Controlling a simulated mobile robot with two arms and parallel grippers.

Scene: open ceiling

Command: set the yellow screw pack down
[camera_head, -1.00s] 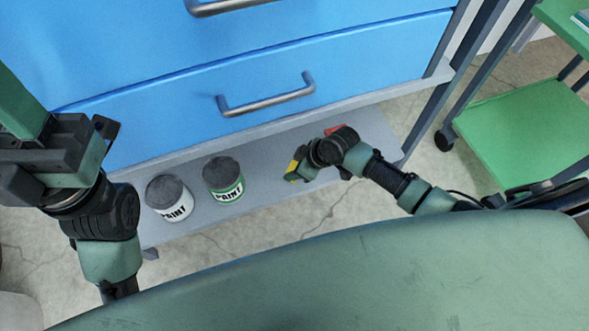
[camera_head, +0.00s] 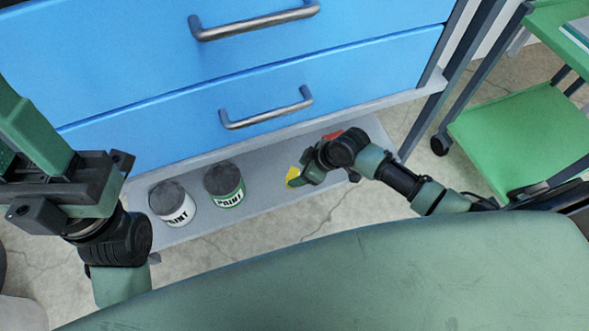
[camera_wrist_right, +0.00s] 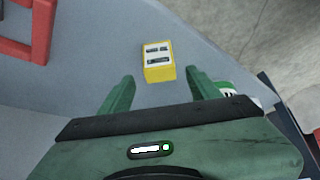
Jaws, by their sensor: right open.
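The yellow screw pack (camera_head: 293,176) rests on the grey bottom shelf (camera_head: 265,200) under the blue drawers, to the right of the paint cans. In the right wrist view the pack (camera_wrist_right: 158,68) shows a dark-and-white label and lies just beyond the fingertips, between their lines. My right gripper (camera_wrist_right: 159,76) is open, with clear gaps on both sides of the pack. In the head view the right gripper (camera_head: 303,174) partly covers the pack. My left gripper (camera_head: 75,185) is at the left, away from the pack; its finger opening is unclear.
A white paint can (camera_head: 172,204) and a green-banded paint can (camera_head: 224,184) stand on the shelf to the left. A red object (camera_head: 332,135) lies behind my right gripper, partly hidden. The blue drawers (camera_head: 240,90) overhang the shelf's back. A green cart (camera_head: 520,135) stands right.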

